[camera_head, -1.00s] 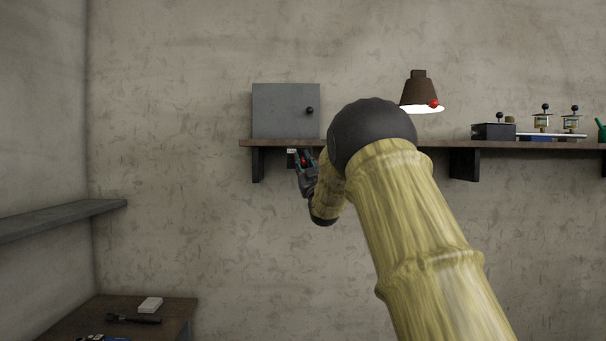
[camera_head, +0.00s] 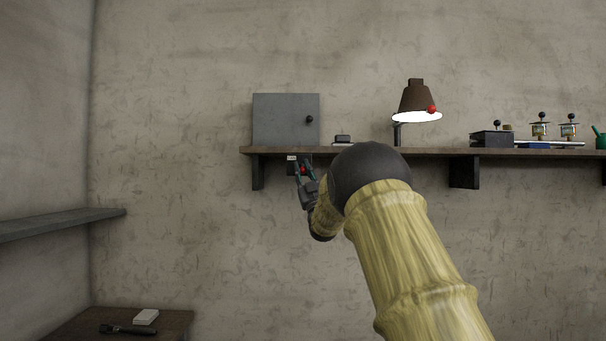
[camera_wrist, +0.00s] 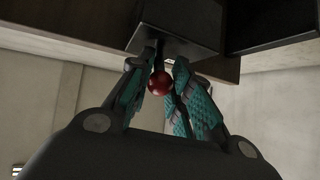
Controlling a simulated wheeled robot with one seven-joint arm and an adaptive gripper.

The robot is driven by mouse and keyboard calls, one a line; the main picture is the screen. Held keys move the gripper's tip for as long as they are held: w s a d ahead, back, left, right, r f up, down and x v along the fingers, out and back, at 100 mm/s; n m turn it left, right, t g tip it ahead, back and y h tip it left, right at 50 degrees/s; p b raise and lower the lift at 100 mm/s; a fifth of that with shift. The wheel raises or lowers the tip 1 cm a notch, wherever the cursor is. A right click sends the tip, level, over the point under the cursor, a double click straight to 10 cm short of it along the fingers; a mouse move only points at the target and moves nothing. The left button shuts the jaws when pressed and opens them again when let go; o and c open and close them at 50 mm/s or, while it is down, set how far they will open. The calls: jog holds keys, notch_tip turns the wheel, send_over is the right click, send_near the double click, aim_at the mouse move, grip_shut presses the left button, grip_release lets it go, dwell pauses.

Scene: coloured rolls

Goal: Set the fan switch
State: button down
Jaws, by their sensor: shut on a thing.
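The fan switch is a small dark box (camera_wrist: 176,38) fixed under the wall shelf, with a thin dark stem that ends in a red ball knob (camera_wrist: 160,83). In the head view, the red knob (camera_head: 303,171) is small, and a pale label (camera_head: 291,158) shows beside it. My gripper (camera_wrist: 163,75) has its teal fingers on either side of the stem and knob and is shut on the switch lever. It also shows in the head view (camera_head: 304,168), just under the shelf's left part. The fingers partly hide the box.
The wall shelf (camera_head: 370,153) runs above my gripper, with brackets (camera_head: 257,173) below it. A grey cabinet (camera_head: 285,118), a lamp (camera_head: 416,100) and several small devices stand on it. A side shelf (camera_head: 60,222) and a low table (camera_head: 170,325) are at left.

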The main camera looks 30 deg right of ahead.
jog(key=shift+f, duration=0.15)
jog(key=c, duration=1.3)
grip_release()
jog(key=shift+d, duration=0.1)
jog(key=shift+o, duration=0.2)
jog(key=v, duration=1.2)
jog(key=shift+d, duration=0.1)
